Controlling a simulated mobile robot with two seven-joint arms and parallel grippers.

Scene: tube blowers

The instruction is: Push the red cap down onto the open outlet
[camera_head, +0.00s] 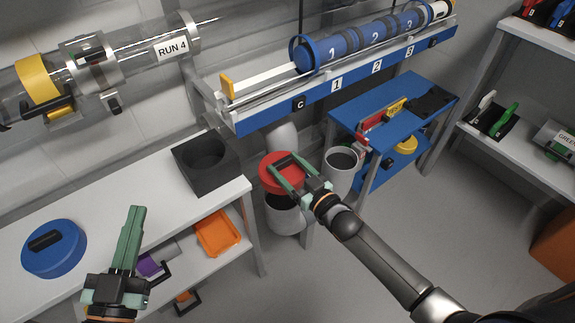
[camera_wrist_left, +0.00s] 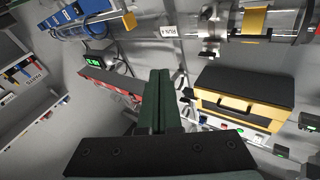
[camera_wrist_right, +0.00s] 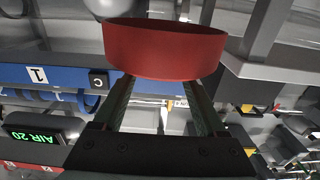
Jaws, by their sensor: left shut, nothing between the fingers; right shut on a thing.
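The red cap (camera_head: 272,179) is held by my right gripper (camera_head: 283,164), whose two fingers are shut on it. In the head view the cap is just above the dark open mouth of a grey pipe outlet (camera_head: 285,216); the cap hides the back of that mouth. I cannot tell whether they touch. The cap also shows between the fingers in the right wrist view (camera_wrist_right: 163,50). A second open grey outlet (camera_head: 341,163) stands to the right, apart from the cap. My left gripper (camera_head: 134,210) is shut and empty, above the left bench; it also shows in the left wrist view (camera_wrist_left: 161,75).
A white bench (camera_head: 120,190) at left bears a black box with a round opening (camera_head: 205,155) and a blue lid (camera_head: 54,248). A rail with blue numbered cylinders (camera_head: 375,35) runs above the outlets. A blue table (camera_head: 395,95) stands behind right. Floor at front right is clear.

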